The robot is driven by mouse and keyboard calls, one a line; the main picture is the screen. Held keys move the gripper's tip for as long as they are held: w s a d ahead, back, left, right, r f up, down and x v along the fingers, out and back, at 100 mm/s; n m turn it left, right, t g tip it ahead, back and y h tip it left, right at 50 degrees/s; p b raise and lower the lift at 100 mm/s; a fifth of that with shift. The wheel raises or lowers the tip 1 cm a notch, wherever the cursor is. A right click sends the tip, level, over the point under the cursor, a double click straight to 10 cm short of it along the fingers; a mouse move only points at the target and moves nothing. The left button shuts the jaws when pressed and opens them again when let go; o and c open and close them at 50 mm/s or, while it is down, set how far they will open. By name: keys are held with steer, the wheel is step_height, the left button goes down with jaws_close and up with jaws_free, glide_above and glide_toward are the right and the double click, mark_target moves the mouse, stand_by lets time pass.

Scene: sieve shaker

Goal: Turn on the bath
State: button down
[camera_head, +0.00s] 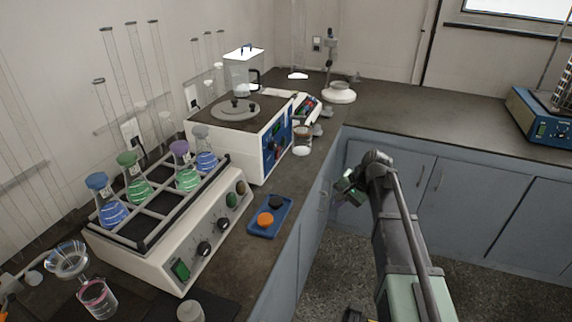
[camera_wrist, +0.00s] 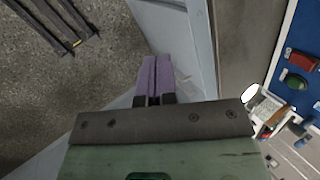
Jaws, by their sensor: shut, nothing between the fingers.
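The bath is a white box (camera_head: 252,170) on the left counter, with a dark top, a round lid (camera_head: 235,110) and a blue control panel (camera_head: 270,155) facing the aisle. The wrist view shows a blue panel (camera_wrist: 283,72) at its right edge, which looks like the bath's, with a red rectangular switch (camera_wrist: 302,60) and a green round part (camera_wrist: 296,82). My gripper (camera_head: 347,188) hangs in front of the cabinets, to the right of the bath and below counter height, apart from the panel. Its purple fingers (camera_wrist: 153,76) are together and empty.
A shaker (camera_head: 165,245) with several flasks stands on the counter nearer the camera. A blue tray (camera_head: 262,230) with orange and black round pieces lies near the counter edge. A glass jar (camera_head: 302,142) stands beside the bath. A blue device (camera_head: 540,125) stands at far right.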

steer(key=w+a+r+m+t+y, duration=0.1)
steer(key=w+a+r+m+y, duration=0.1)
steer(key=w+m, duration=0.6)
steer(key=w+a+r+m+t+y, duration=0.1)
steer(key=w+a+r+m+y, duration=0.2)
steer(key=w, duration=0.7)
steer(key=m+y, duration=0.2)
steer(key=m, duration=0.2)
steer(key=shift+w+r+m+t+b, duration=0.3)
steer(key=shift+r+m+t+b, duration=0.1)
steer(key=b, duration=0.4)
glide_toward(278, 152)
steer(key=f, duration=0.1)
steer(key=w+f, duration=0.1)
steer(key=f, duration=0.1)
steer(key=a+f, duration=0.1)
steer(key=shift+w+f, duration=0.15)
steer(key=shift+f, duration=0.15)
steer(key=a, duration=0.1)
steer(key=a+r, duration=0.1)
steer(key=w+a+p, duration=0.1)
steer(key=shift+a+r, duration=0.25)
steer(key=shift+a, duration=0.1)
steer(key=shift+w+a, duration=0.2)
steer(key=shift+a, duration=0.15)
